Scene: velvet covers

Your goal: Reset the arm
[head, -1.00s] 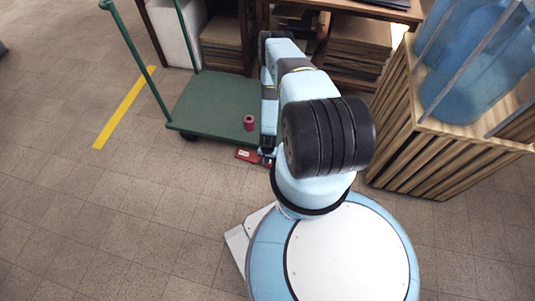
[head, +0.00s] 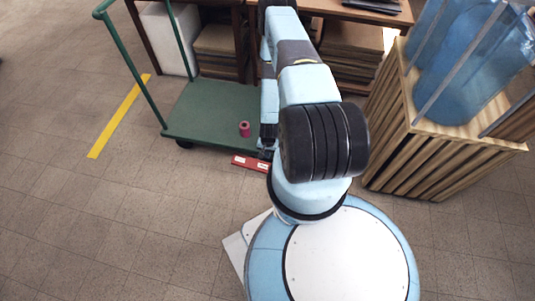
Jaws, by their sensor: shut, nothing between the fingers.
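My arm rises from my base and bends over at the top edge of the head view, with its forearm hanging down on the left side of the upper arm. My gripper (head: 265,154) is small and partly hidden by my own arm, just right of the green trolley's front corner. It is shut and empty. A red flat object with white labels (head: 250,162) lies on the floor close by it, its right end near the fingers. I cannot tell whether they touch.
A green trolley (head: 205,108) carries a small dark-red spool (head: 244,129). Wooden shelving (head: 348,62) stands behind my arm. A slatted wooden crate (head: 425,165) with blue bottles (head: 465,70) stands at right. The tiled floor at left is clear around a yellow strip (head: 120,115).

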